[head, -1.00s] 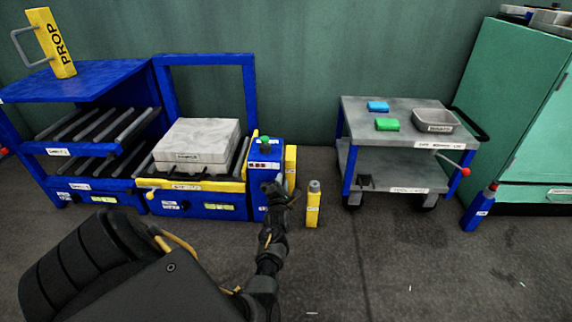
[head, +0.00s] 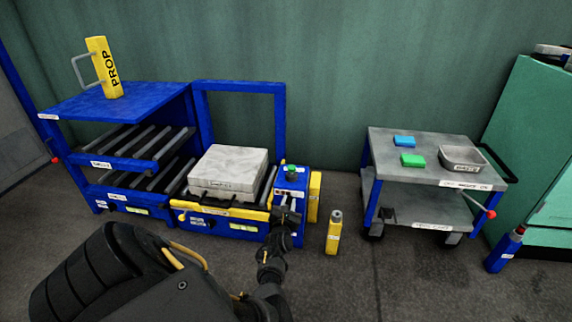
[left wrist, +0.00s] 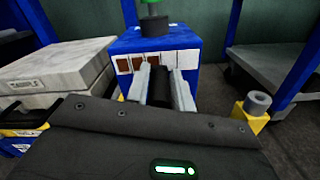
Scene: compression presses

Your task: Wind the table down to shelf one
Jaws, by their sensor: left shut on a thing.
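The lift table has a yellow front edge (head: 205,211) and rollers, and carries a grey slab block (head: 228,170). A blue control post (head: 291,185) with a green-topped knob (head: 291,171) stands at the table's right. My left gripper (head: 285,213) is at the front of this post. In the left wrist view its fingers (left wrist: 162,88) close on a dark handle (left wrist: 160,78) on the post's face; its far part is hidden. The blue rack at left has two roller shelves, an upper one (head: 150,152) and a lower one (head: 142,185); their labels are too small to read. My right gripper is out of view.
A yellow prop (head: 103,70) stands on the rack's top. A yellow bottle-like post (head: 333,235) stands on the floor right of the control post. A grey trolley (head: 425,170) and a green cabinet (head: 545,150) are farther right.

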